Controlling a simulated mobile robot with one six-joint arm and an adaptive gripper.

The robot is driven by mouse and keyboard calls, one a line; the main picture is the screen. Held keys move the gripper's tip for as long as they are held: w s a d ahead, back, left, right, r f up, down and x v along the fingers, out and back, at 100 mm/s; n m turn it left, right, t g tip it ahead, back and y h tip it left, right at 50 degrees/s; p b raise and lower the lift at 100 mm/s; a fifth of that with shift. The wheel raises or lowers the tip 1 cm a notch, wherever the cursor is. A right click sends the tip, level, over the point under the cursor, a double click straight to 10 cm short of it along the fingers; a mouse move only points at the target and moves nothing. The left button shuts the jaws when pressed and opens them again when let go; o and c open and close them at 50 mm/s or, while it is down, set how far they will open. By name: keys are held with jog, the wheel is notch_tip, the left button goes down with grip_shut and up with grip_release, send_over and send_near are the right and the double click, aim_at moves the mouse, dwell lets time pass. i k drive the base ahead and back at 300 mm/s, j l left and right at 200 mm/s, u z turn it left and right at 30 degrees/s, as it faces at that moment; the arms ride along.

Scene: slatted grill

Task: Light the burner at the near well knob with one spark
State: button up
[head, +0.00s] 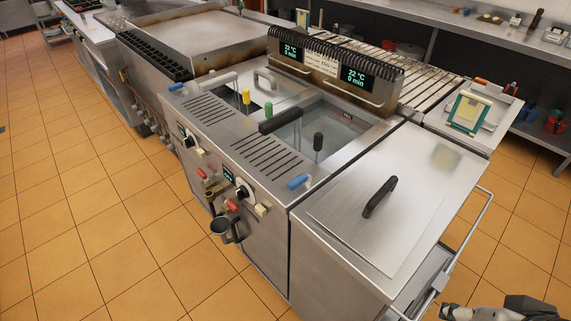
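The fryer's near well (310,128) is the right one of two, open-topped, with clear liquid or glass-like depth visible. The near well knob (243,191) is black, on the front panel below that well, beside a small display (228,174). A cream block-shaped control (262,210) sits to its right, and a red-tipped lever (231,205) below it. I cannot read the knob's setting, and no flame shows. A grey and black part of my arm (505,308) is at the bottom right, far from the knob. Its fingers cannot be made out clearly.
The far well has a similar knob (190,140). A metal jug (226,230) hangs under the front panel. A steel lid with a black handle (378,197) covers the right-hand unit, whose rail (470,240) juts out. The tiled floor in front is clear.

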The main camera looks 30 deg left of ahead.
aim_at(241, 193)
jog(key=u, duration=1.65)
jog(key=i+j, duration=0.2)
jog(key=i, duration=0.2)
jog(key=i+j, duration=0.45)
jog(key=i, duration=0.3)
